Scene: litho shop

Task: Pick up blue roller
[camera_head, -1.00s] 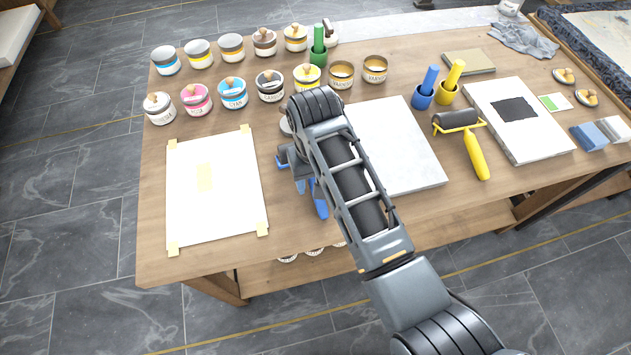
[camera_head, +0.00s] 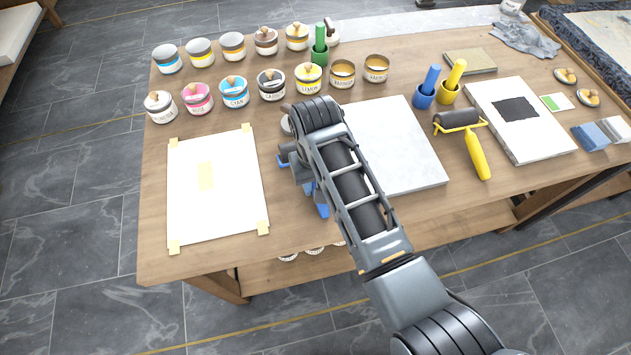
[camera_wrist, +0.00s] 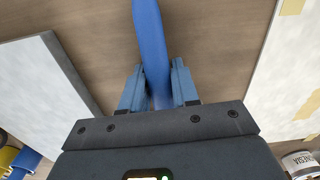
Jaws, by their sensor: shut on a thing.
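The blue roller shows in the head view as a blue handle (camera_head: 321,203) below my wrist; my arm hides most of it. In the wrist view its blue handle (camera_wrist: 151,45) runs from the top edge down between my fingers. My gripper (camera_wrist: 158,88) is shut on the handle, one finger on each side. In the head view my gripper is mostly hidden under the arm, low over the table between the taped white sheet and the pale slab. I cannot tell whether the roller touches the table.
The taped white sheet (camera_head: 215,190) lies left of my gripper and the pale slab (camera_head: 397,150) lies right. A yellow roller (camera_head: 477,155) lies further right. Several ink cans (camera_head: 233,92) stand behind. Blue (camera_head: 423,97) and yellow (camera_head: 448,93) cups stand beyond the slab.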

